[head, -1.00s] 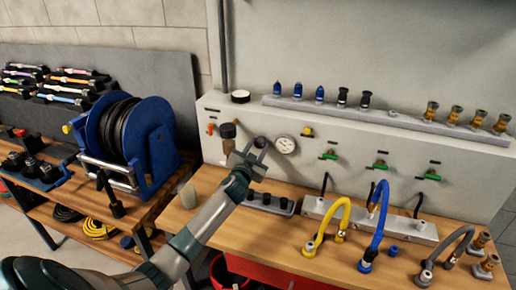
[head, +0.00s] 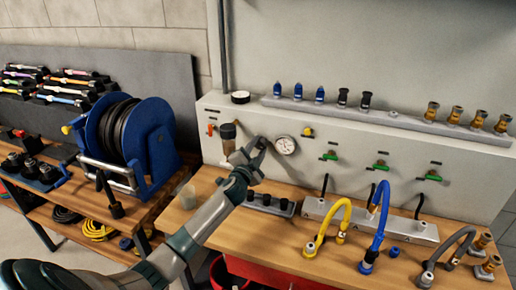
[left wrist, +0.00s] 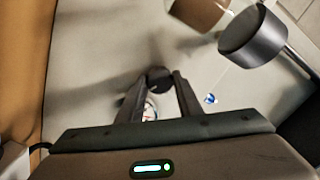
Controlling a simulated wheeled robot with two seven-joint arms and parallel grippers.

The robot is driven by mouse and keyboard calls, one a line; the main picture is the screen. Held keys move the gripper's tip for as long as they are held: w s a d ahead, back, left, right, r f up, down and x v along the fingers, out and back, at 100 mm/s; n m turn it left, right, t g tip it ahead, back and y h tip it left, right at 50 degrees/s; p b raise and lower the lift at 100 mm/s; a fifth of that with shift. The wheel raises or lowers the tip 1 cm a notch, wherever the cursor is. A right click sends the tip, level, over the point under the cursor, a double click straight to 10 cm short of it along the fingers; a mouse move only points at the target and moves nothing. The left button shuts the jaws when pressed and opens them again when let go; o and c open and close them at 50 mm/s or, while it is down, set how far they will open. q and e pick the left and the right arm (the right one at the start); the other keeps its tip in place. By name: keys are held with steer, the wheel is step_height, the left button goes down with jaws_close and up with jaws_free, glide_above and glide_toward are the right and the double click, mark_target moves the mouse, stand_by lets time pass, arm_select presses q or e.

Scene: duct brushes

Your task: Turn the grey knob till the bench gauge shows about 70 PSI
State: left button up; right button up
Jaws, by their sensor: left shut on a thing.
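The bench gauge (head: 285,145) is a white round dial on the front of the pale bench panel. Its needle is too small to read. My left gripper (head: 257,144) is at the panel just left of the gauge, shut on the grey knob. In the left wrist view the knob (left wrist: 160,77) shows as a dark round end between the two fingertips. The fingers mostly hide it in the head view. My right gripper is in neither view now.
A dark cylindrical fitting (head: 228,131) sticks out just left of my gripper. Green-handled valves (head: 330,156) line the panel to the right. Yellow (head: 325,225) and blue hoses (head: 378,225) stand on the bench. A blue hose reel (head: 130,140) is at left.

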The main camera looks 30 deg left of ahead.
arm_select(q)
steer(key=shift+f, duration=0.1)
steer(key=o, duration=1)
steer(key=shift+o, duration=0.2)
steer(key=shift+s, duration=0.15)
steer(key=shift+s+d, duration=0.15)
steer(key=shift+s, duration=0.35)
steer(key=b+v, duration=0.4)
steer(key=v, duration=1.2)
steer(key=shift+s, duration=0.1)
